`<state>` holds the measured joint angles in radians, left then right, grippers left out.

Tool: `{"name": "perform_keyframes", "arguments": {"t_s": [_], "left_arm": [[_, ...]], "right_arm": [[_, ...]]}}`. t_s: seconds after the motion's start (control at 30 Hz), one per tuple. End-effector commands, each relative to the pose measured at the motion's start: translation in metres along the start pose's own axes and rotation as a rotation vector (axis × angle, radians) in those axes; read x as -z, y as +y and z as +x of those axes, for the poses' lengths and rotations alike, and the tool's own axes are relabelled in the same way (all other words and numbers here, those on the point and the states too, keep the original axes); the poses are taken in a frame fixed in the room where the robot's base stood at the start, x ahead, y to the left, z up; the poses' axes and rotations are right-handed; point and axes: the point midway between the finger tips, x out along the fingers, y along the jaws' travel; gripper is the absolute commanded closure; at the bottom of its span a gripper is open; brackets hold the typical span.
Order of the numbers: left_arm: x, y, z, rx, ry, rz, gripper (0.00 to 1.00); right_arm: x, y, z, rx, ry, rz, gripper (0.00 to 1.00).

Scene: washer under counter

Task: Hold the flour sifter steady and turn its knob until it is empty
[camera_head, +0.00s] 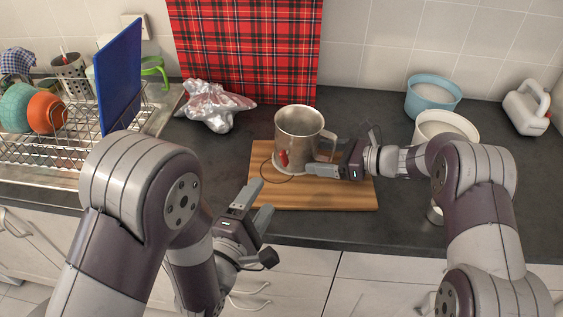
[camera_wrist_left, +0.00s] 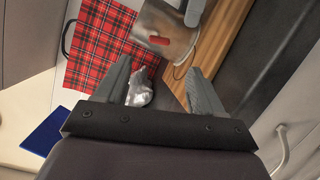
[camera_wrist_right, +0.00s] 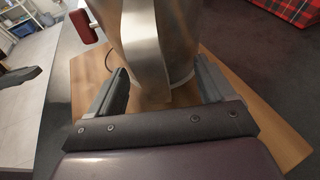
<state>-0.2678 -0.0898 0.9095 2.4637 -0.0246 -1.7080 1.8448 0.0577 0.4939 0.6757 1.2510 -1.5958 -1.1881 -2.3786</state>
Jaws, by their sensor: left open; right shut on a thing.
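The metal flour sifter (camera_head: 297,133) stands upright on the wooden cutting board (camera_head: 340,199), with a pale rim or dish at its base. Its red knob (camera_head: 283,158) is on the front left side, and also shows in the right wrist view (camera_wrist_right: 84,26). My right gripper (camera_head: 325,163) is shut on the sifter's handle (camera_wrist_right: 153,85), at the sifter's right side. My left gripper (camera_head: 258,206) is open and empty, in front of the board and lower left of the sifter. The sifter's inside is mostly hidden from view.
A blue bowl (camera_head: 433,95) of white contents and a cream bowl (camera_head: 447,125) stand to the right. Crumpled foil (camera_head: 214,106) lies behind left. A dish rack with a blue board (camera_head: 119,74) is at far left. A thin wire loop lies left of the sifter.

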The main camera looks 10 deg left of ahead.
Motion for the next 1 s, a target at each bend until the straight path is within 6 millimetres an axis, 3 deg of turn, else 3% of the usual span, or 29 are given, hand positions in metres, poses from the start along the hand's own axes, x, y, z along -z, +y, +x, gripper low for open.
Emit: {"name": "perform_keyframes", "arguments": {"t_s": [0.4,0.5,0.87,1.0], "left_arm": [[0.002,0.0,0.091,-0.002,0.006,-0.003,0.32],[0.002,0.0,0.106,-0.002,0.006,-0.003,0.32],[0.002,0.001,0.116,-0.001,0.005,-0.002,0.32],[0.002,0.001,0.116,-0.001,0.005,-0.002,0.74]], "right_arm": [[-0.001,0.0,0.0,0.0,-0.001,-0.001,0.35],[-0.001,0.0,0.0,0.0,-0.001,-0.001,0.35],[-0.001,0.0,0.0,0.0,-0.001,-0.001,0.35],[-0.001,0.0,0.0,0.0,-0.001,-0.001,0.35]]}}
